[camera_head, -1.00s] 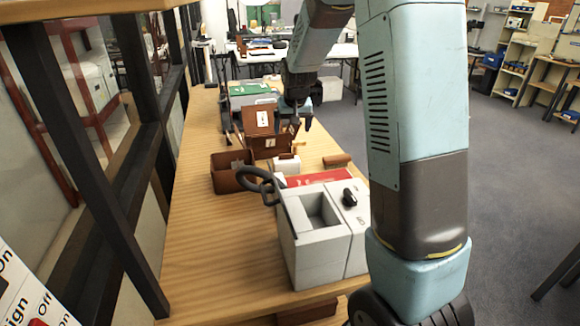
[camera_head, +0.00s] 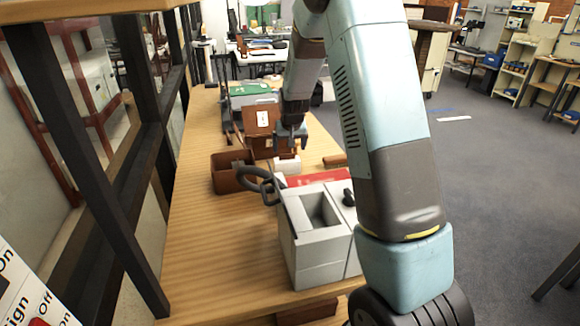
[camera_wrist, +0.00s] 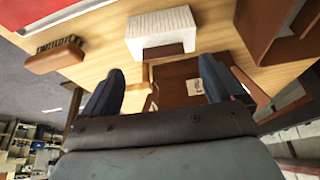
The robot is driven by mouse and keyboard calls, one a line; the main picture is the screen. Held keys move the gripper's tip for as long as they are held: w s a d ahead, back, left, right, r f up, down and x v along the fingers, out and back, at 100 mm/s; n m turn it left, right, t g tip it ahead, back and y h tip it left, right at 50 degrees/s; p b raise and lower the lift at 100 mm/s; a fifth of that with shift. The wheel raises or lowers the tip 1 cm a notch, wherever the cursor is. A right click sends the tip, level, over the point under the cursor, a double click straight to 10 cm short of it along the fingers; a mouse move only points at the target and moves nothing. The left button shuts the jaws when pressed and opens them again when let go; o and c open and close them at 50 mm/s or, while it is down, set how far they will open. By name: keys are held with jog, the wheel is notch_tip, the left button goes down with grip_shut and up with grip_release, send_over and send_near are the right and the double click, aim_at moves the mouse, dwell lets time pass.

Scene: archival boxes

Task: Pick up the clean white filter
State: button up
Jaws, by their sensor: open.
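The white filter (camera_head: 287,165) is a small pale block on the wooden table, beyond the grey machine. In the wrist view the white filter (camera_wrist: 162,24) shows a ridged top and a plain front side with a brown patch at its lower edge. My gripper (camera_head: 291,143) is just above and behind it in the head view. In the wrist view my gripper (camera_wrist: 160,80) has its two dark fingers wide apart, with nothing between them. The filter lies ahead of the fingertips, apart from them.
A grey machine (camera_head: 318,247) with a dark hose stands on the table's near right. An open brown box (camera_head: 232,180) is left of the filter. A brown box with a label (camera_head: 260,122) stands behind. A brush (camera_wrist: 55,56) lies nearby. The table's left part is clear.

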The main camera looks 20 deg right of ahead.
aim_at(287, 155)
jog(key=shift+a+x, duration=0.1)
jog(key=shift+x, duration=1.1)
jog(key=shift+a+x, duration=0.15)
jog(key=shift+x, duration=1.05)
jog(key=shift+c, duration=0.2)
jog(key=c, duration=1.4)
